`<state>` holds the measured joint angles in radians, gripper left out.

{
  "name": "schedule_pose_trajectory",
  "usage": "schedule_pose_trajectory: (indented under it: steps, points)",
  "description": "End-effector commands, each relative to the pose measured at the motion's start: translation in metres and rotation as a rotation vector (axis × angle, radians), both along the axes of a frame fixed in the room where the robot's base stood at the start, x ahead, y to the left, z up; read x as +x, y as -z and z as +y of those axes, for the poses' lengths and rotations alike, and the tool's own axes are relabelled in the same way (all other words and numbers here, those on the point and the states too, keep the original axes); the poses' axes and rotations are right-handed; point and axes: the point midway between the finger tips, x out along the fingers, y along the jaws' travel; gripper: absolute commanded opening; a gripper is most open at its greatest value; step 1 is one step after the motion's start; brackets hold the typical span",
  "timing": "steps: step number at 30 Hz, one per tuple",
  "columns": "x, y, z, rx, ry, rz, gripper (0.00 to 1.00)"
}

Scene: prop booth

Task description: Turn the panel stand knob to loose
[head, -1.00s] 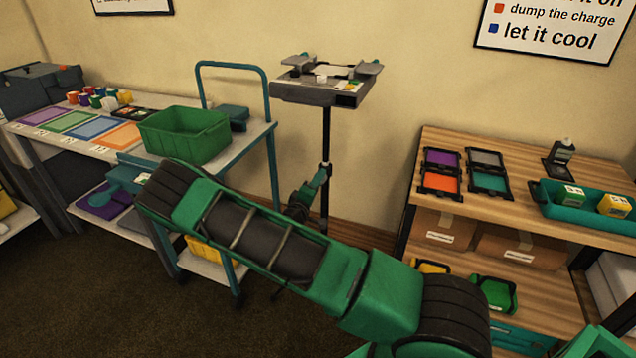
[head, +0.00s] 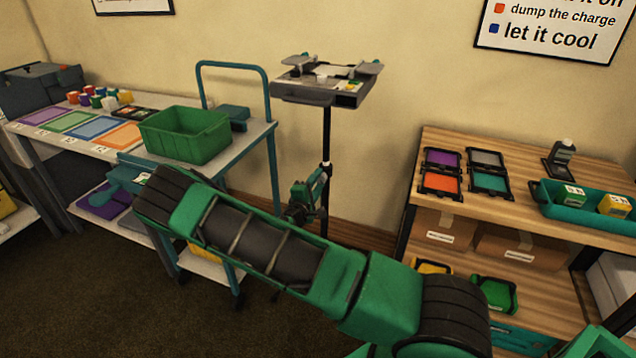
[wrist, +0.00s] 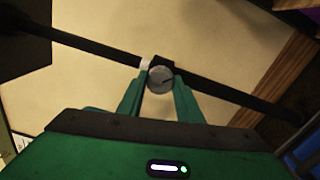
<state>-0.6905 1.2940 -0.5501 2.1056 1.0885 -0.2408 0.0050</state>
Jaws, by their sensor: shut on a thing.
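The panel stand (head: 326,138) is a thin black pole with a grey panel tray (head: 320,90) on top, standing against the wall in the head view. My gripper (head: 318,180) is at the pole's middle, by its collar. In the wrist view the pole runs slantwise across the picture, with a white band beside the collar. The round grey knob (wrist: 160,79) with a dark line on its face sits at the collar. My gripper's two green fingers (wrist: 160,88) are closed on either side of the knob. In the head view the knob is hidden behind my gripper.
A teal cart with a green bin (head: 185,134) stands left of the stand. A wooden shelf unit (head: 520,232) with coloured trays (head: 440,184) and a teal tray (head: 590,205) stands to the right. Wall lies close behind the stand.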

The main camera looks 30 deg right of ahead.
Motion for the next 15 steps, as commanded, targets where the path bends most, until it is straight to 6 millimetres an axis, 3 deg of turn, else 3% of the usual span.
schedule_pose_trajectory:
  steps: [9,10,11,12,15]
  points:
    - [0.0025,0.0044,0.0054,0.009,-0.012,0.004,0.10]
    - [0.0025,0.0044,0.0054,0.009,-0.012,0.004,0.37]
    - [0.0025,0.0044,0.0054,0.009,-0.012,0.004,0.44]
    - [0.0023,0.0040,0.0049,0.008,-0.011,0.003,0.51]
    - [0.0015,0.0028,0.0033,0.006,-0.007,0.002,0.51]
